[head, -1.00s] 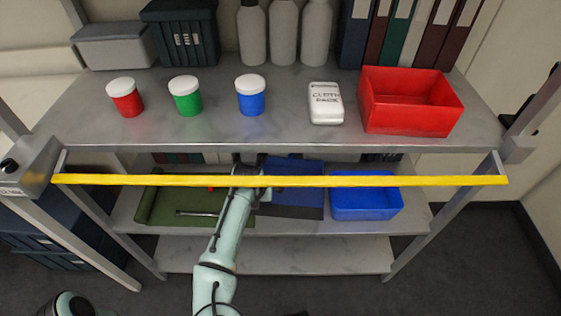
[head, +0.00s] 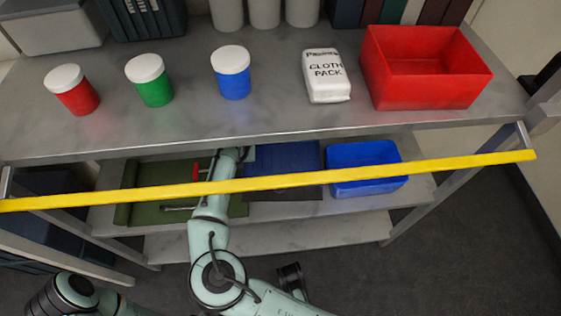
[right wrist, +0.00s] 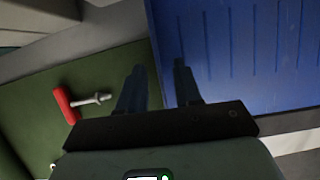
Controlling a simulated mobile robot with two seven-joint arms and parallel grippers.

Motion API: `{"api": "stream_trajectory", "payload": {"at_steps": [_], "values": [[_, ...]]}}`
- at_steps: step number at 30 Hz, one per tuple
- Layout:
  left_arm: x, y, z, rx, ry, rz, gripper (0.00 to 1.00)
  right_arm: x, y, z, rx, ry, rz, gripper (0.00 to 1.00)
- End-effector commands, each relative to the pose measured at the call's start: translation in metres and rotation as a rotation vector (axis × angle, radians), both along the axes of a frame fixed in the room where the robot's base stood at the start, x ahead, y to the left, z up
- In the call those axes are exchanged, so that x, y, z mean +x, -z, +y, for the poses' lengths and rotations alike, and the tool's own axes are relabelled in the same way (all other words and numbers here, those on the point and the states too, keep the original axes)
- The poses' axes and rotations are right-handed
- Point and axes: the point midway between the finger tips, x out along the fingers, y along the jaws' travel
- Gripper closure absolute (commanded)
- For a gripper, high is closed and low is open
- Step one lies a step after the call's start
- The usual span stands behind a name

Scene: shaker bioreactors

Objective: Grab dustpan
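The dustpan appears to be the dark blue ribbed piece (head: 285,160) on the middle shelf, beside the blue bin. Its ribbed surface fills the upper right of the right wrist view (right wrist: 245,50). My right arm reaches in under the yellow bar, and its hand is largely hidden below the top shelf. In the right wrist view, my right gripper (right wrist: 159,70) is open, with nothing between its fingers. Its fingertips are by the left edge of the blue piece; I cannot tell whether they touch it. My left gripper is not in view.
A yellow bar (head: 280,181) crosses the shelf front. A green mat (head: 150,175) with a red-handled tool (right wrist: 66,105) lies left of the blue piece; a blue bin (head: 365,170) stands right. Lidded jars, a cloth pack (head: 327,78) and a red bin (head: 425,70) stand on top.

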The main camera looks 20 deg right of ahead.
Motion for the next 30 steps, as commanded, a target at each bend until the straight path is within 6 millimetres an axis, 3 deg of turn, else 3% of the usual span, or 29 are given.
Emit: {"api": "stream_trajectory", "payload": {"at_steps": [10, 13, 14, 30], "values": [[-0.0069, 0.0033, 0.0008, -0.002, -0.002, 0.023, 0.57, 0.0032, 0.0076, -0.0009, 0.001, -0.001, 0.000, 0.66], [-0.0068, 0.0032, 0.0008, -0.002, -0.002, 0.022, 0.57, 0.0031, 0.0075, -0.0009, 0.001, -0.001, 0.000, 0.99], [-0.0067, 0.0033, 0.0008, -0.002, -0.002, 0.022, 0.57, 0.0031, 0.0076, -0.0010, 0.001, -0.001, 0.000, 1.00], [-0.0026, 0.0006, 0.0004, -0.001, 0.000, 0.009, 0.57, 0.0032, 0.0045, -0.0051, 0.001, 0.000, 0.000, 1.00]]}}
